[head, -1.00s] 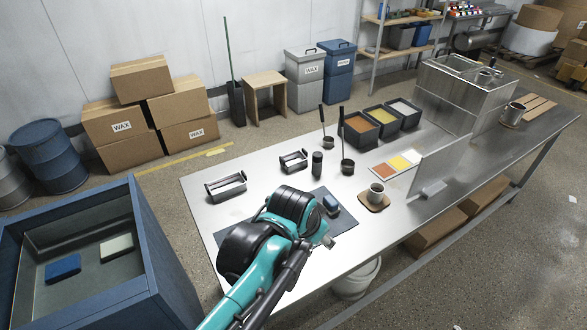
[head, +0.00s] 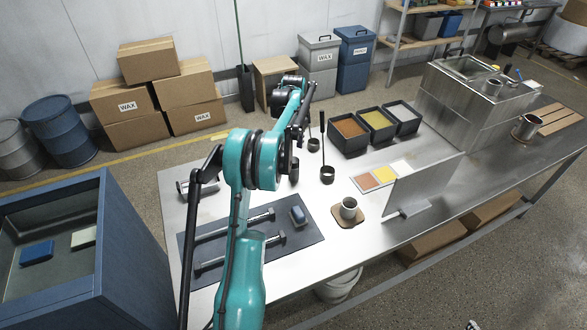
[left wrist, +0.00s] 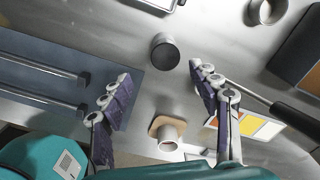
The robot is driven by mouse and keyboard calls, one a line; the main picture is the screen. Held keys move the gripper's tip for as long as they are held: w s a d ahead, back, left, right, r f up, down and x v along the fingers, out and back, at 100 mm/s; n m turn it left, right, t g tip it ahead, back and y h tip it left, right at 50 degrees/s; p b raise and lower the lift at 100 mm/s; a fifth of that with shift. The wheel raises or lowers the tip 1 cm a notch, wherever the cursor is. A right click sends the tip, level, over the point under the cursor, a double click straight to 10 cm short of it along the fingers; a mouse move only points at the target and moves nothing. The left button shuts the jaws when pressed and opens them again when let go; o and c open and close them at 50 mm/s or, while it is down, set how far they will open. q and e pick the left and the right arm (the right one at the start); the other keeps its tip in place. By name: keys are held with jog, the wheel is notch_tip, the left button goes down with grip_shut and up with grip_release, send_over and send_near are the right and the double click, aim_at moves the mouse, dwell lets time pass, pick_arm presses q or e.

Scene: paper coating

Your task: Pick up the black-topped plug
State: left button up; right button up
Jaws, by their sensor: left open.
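The black-topped plug (left wrist: 164,51) is a short upright cylinder with a flat dark round top, standing on the metal table. In the head view the plug (head: 294,171) is partly hidden behind my left arm. My left gripper (left wrist: 160,80) is open and empty, its two fingers spread wide. In the left wrist view the plug lies in the gap between the fingertips, slightly beyond them, and touches neither finger. My right gripper is in neither view.
A grey mat (head: 308,228) with two metal bars and a blue block lies left. A cup on a coaster (head: 348,223), ladles (head: 327,175), colour swatches (head: 382,176) and an upright metal plate (head: 425,187) stand nearby. Three dark trays (head: 352,147) sit behind.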

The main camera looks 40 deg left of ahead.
aim_at(294, 160)
pick_arm(q)
notch_tip(294, 160, down, 3)
jog(key=shift+w+b, duration=0.15)
jog(key=shift+b, duration=0.2)
jog(key=f, duration=0.1)
jog(key=f+b, duration=0.1)
jog(key=f, duration=0.3)
jog(key=shift+w+a+b, duration=0.3)
jog(key=shift+w, duration=0.05)
jog(key=shift+r, duration=0.1)
jog(key=c, duration=1.3)
